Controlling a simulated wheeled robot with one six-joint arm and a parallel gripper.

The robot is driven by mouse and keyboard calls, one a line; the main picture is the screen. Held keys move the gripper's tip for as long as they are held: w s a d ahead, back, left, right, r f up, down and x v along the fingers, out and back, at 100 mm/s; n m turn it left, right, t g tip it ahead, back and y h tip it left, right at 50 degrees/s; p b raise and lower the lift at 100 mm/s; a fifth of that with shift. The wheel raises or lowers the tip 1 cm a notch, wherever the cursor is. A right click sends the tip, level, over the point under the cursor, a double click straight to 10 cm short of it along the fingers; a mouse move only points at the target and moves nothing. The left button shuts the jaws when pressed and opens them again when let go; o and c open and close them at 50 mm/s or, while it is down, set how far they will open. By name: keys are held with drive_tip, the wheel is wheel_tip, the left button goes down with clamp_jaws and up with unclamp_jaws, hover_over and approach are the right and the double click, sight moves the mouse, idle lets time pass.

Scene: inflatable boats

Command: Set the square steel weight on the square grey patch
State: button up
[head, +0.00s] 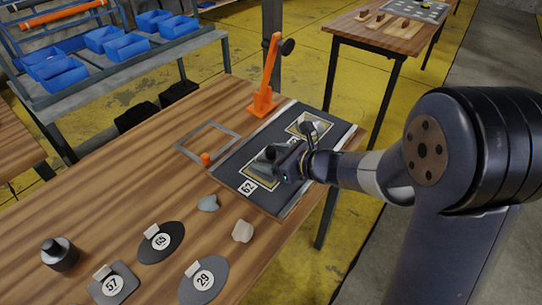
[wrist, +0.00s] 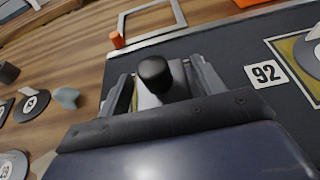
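The steel weight (wrist: 150,100) has a pale grey body and a black knob. It is between my gripper's (wrist: 160,92) fingers, which lie close along both sides. In the head view the weight (head: 268,160) and my gripper (head: 278,160) are over the near yellow-edged patch (head: 256,178) on the dark mat, beside a label that looks like 62. The gripper hides most of that patch, so I cannot tell its full shape or whether the weight touches it. A farther yellow-edged patch (head: 294,129) lies near a label reading 92 (wrist: 265,73) and holds a round metal piece (wrist: 314,42).
An orange lever stand (head: 263,88) rises behind the mat. A grey frame (head: 190,150) with an orange knob lies left of it. Numbered dark plates (head: 160,250), grey stones (head: 208,203) and a dark knobbed weight (head: 60,254) occupy the near table.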

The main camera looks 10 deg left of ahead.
drive_tip(key=shift+o, duration=0.8)
drive_tip(key=shift+r, duration=0.15)
drive_tip(key=shift+d+r, duration=0.15)
drive_tip(key=shift+d, duration=0.2)
drive_tip(key=v, duration=1.1)
drive_tip(key=shift+s+d+p, duration=0.1)
drive_tip(key=shift+s+p, duration=0.1)
drive_tip(key=shift+p, duration=0.1)
drive_tip(key=shift+c, duration=0.5)
